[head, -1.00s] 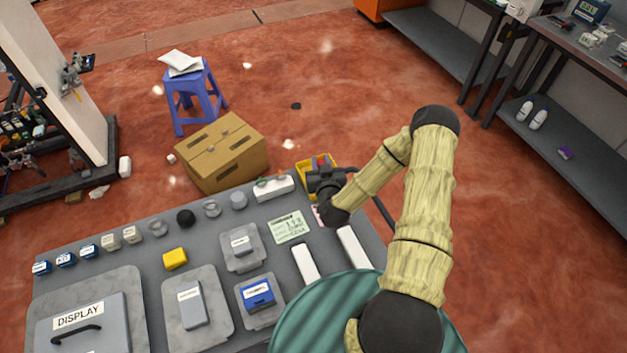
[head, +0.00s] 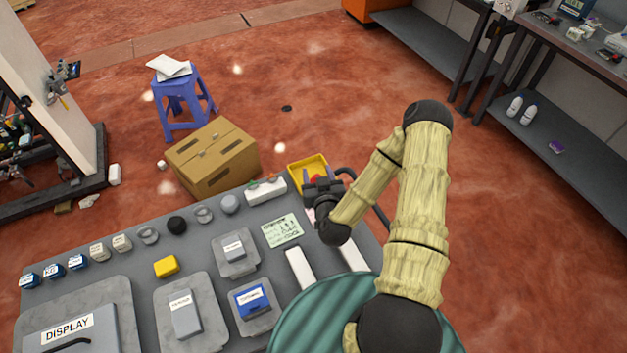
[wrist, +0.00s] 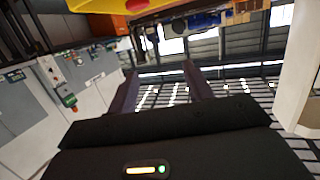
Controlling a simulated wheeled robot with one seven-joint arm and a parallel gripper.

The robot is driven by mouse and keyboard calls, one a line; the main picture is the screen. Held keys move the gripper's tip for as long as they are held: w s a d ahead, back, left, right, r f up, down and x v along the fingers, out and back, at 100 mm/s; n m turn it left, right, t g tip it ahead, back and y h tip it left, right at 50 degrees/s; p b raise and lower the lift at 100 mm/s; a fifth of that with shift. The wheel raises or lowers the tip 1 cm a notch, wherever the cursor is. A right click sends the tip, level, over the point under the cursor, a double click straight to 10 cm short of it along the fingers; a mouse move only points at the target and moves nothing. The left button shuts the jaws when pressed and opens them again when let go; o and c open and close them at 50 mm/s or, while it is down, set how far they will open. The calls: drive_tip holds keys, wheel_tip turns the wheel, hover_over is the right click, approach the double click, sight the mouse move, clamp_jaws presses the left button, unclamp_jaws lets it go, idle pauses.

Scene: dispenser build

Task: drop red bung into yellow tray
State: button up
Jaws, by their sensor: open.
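The yellow tray (head: 298,166) sits at the far right edge of the grey table, and part of its yellow body (wrist: 62,14) fills the top of the wrist view. The red bung (head: 316,179) shows in the tray area, partly hidden by my gripper; a red patch (wrist: 95,3) also shows at the top of the wrist view. My gripper (head: 319,174) is at the tray's near side, its two purple fingers spread. In the wrist view my gripper (wrist: 164,82) has nothing between its fingers. Whether the bung rests on the tray floor cannot be told.
A white block with small coloured parts (head: 266,190) stands just left of the tray. A green-printed card (head: 282,231) and white bars (head: 300,268) lie nearer. A cardboard box (head: 212,158) and blue stool (head: 183,100) stand on the floor beyond the table.

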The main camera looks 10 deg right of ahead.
drive_tip(key=d+p+v, duration=0.1)
drive_tip(key=p+v, duration=0.7)
drive_tip(key=v, duration=0.4)
drive_tip(key=shift+s+a, duration=0.15)
drive_tip(key=shift+a, duration=0.2)
drive_tip(key=shift+a+r, duration=0.1)
idle(0.7)
